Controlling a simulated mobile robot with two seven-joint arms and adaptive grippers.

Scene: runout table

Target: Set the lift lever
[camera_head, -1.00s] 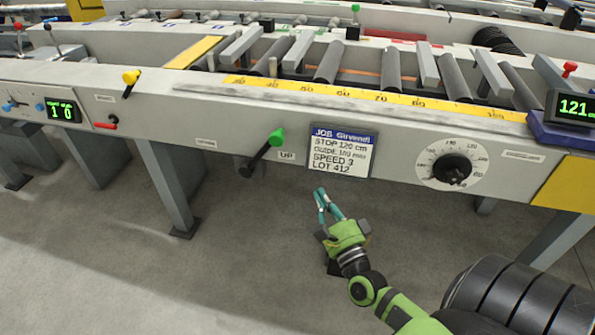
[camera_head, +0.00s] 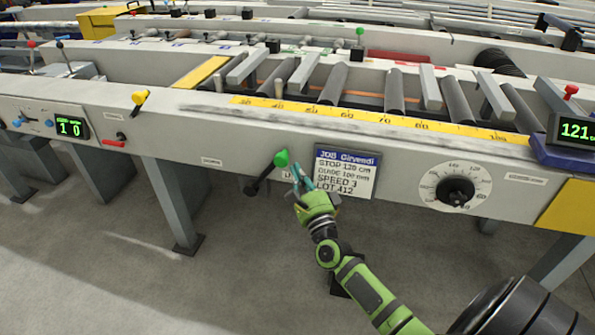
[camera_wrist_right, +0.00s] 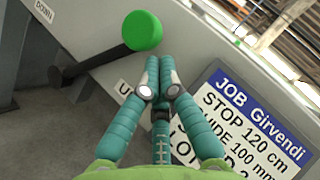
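The lift lever is a black arm with a green knob (camera_head: 281,158) on the grey front panel of the table. It slants up to the right from its pivot. In the wrist view its green knob (camera_wrist_right: 142,30) lies just beyond my fingertips, with a DOWN label (camera_wrist_right: 44,11) at upper left and a partly hidden UP label (camera_wrist_right: 123,88). My right gripper (camera_head: 299,172) is just right of the knob, its teal fingers pointing up. In the wrist view the fingertips (camera_wrist_right: 160,62) are together with nothing between them. I cannot tell whether they touch the knob. My left gripper is out of view.
A job card (camera_head: 346,172) is right beside my right gripper, with a dial (camera_head: 455,191) farther right. A yellow-knobbed lever (camera_head: 139,98) and a red-handled lever (camera_head: 114,142) are on the left. Rollers and a yellow scale (camera_head: 370,116) lie above. The floor below is clear.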

